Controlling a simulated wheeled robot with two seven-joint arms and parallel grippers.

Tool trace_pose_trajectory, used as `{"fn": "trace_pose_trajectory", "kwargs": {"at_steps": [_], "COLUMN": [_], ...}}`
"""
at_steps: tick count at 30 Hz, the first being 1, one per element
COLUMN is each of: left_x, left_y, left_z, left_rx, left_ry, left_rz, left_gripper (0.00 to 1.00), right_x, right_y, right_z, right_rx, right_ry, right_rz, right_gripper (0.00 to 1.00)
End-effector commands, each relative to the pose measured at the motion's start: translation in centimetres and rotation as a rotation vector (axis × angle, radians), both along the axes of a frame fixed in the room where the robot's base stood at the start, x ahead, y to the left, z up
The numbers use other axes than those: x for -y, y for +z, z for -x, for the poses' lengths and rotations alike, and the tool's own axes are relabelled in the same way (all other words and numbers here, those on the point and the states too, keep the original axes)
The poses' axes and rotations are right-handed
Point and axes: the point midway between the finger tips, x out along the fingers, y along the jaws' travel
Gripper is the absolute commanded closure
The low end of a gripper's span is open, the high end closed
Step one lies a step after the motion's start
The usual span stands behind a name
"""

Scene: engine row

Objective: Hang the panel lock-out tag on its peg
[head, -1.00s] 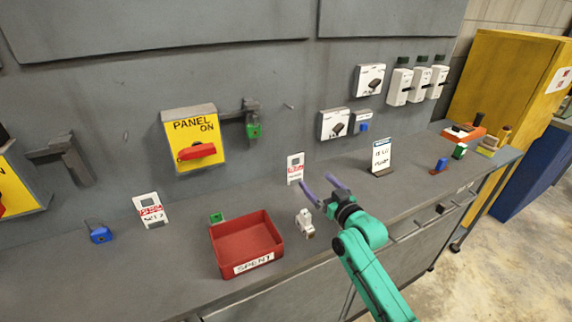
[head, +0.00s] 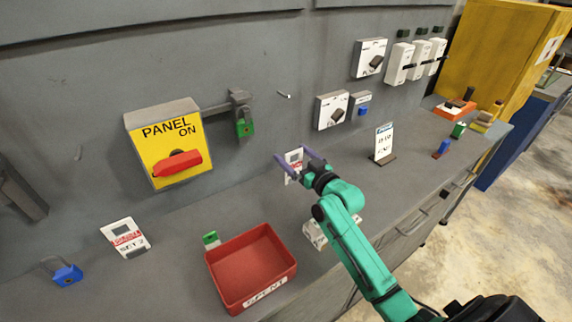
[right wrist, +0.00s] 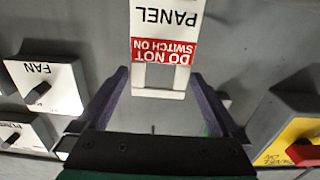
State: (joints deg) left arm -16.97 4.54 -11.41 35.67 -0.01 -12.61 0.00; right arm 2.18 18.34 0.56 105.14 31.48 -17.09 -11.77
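The panel lock-out tag (head: 293,160), white with a red band, stands at the wall beyond the bench. In the right wrist view the tag (right wrist: 164,48) appears upside down, reading PANEL and DO NOT SWITCH ON, with a cut-out at its end. My right gripper (head: 298,158) is open, its purple fingers apart around the tag's place; I cannot tell whether they touch it. The same gripper (right wrist: 165,95) shows empty space beside the tag. A small peg (head: 284,95) sticks out of the wall, bare, right of the yellow PANEL box (head: 170,143). My left gripper is out of view.
A SET 2 tag (head: 125,237) and blue padlock (head: 66,274) lie left. A green padlock (head: 244,127) hangs beside the panel box. A card stand (head: 383,143) is right of my gripper.

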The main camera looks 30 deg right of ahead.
Motion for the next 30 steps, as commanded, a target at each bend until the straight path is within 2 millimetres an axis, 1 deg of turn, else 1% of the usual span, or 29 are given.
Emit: {"fn": "trace_pose_trajectory", "kwargs": {"at_steps": [1, 2, 3, 5, 6, 8, 9, 11, 17, 20, 22, 26, 29, 30], "left_x": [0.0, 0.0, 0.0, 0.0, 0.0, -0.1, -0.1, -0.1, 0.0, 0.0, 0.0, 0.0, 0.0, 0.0], "left_y": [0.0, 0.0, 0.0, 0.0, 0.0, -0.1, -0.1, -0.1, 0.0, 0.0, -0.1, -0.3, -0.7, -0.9], "left_z": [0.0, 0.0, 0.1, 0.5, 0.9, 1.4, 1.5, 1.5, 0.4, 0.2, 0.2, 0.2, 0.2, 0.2], "left_rx": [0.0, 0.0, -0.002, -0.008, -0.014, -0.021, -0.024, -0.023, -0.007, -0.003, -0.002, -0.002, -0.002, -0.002], "left_ry": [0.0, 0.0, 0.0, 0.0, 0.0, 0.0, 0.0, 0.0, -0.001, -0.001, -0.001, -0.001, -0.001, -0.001], "left_rz": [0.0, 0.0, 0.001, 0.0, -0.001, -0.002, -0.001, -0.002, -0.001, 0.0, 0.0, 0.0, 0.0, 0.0], "left_gripper": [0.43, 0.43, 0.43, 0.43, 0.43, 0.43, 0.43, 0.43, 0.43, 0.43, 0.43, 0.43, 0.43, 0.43], "right_x": [0.0, 0.0, 0.0, 0.0, 0.0, 0.0, 0.0, 0.0, 0.0, 0.0, 0.0, 0.0, 0.0, 0.0], "right_y": [0.0, 0.0, 0.0, 0.0, 0.0, 0.0, 0.0, 0.0, 0.2, 0.9, 1.8, 4.9, 8.6, 10.3], "right_z": [0.0, 0.0, 0.0, 0.0, 0.0, 0.0, 0.0, 0.0, 0.0, 0.0, -0.1, -0.1, -0.2, -0.2], "right_rx": [0.0, 0.0, 0.0, 0.0, 0.0, 0.0, 0.0, 0.0, 0.002, 0.002, 0.004, 0.008, 0.011, 0.013], "right_ry": [-0.001, -0.001, -0.001, -0.001, -0.001, -0.001, -0.001, -0.001, 0.0, 0.0, 0.0, 0.0, 0.0, 0.0], "right_rz": [0.001, 0.001, 0.001, 0.001, 0.001, 0.001, 0.001, 0.001, 0.001, 0.002, 0.0, 0.002, 0.005, 0.004], "right_gripper": [0.08, 0.19, 0.34, 0.57, 0.73, 0.96, 1.0, 1.0, 1.0, 1.0, 1.0, 1.0, 1.0, 1.0]}}
